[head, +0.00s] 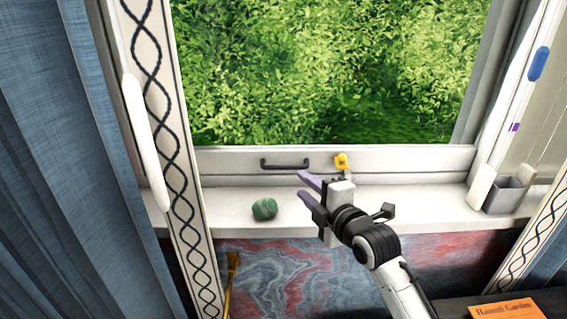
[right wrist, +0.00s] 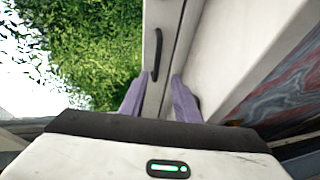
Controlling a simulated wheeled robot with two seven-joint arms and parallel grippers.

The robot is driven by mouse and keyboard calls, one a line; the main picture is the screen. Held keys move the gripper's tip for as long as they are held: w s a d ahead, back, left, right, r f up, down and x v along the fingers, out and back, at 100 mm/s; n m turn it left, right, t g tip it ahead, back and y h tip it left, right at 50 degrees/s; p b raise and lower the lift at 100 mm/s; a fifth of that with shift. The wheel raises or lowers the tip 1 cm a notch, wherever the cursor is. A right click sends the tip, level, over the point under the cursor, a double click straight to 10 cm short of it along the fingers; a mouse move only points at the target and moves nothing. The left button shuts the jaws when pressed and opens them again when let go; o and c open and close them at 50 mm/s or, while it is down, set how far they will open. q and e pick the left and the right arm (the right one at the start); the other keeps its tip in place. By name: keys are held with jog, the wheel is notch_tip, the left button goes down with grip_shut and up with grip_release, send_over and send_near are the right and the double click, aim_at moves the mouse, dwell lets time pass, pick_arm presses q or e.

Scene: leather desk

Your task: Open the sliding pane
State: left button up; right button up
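The sliding pane (head: 320,75) is a large glass window with green foliage behind it and a white lower rail (head: 225,162). A dark bar handle (head: 285,165) is fixed on that rail, and it also shows in the right wrist view (right wrist: 157,53). A small yellow fitting (head: 342,161) sits at the rail, right of the handle. My right gripper (head: 303,186) is in front of the rail, below and slightly right of the handle. Its purple fingers are apart and empty, pointing toward the rail in the right wrist view (right wrist: 157,82). My left gripper is out of view.
A green rounded object (head: 264,209) sits on the white sill (head: 430,203), left of my right gripper. A grey box (head: 507,193) stands at the sill's right end. Blue curtain (head: 60,180) hangs at left. An orange book (head: 505,310) lies at lower right.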

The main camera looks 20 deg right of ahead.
aim_at(287, 169)
jog(key=x, duration=1)
jog(key=shift+w+r+p, duration=0.15)
jog(key=shift+r+p, duration=0.15)
jog(key=shift+r, duration=0.1)
jog(key=shift+c, duration=0.4)
grip_shut()
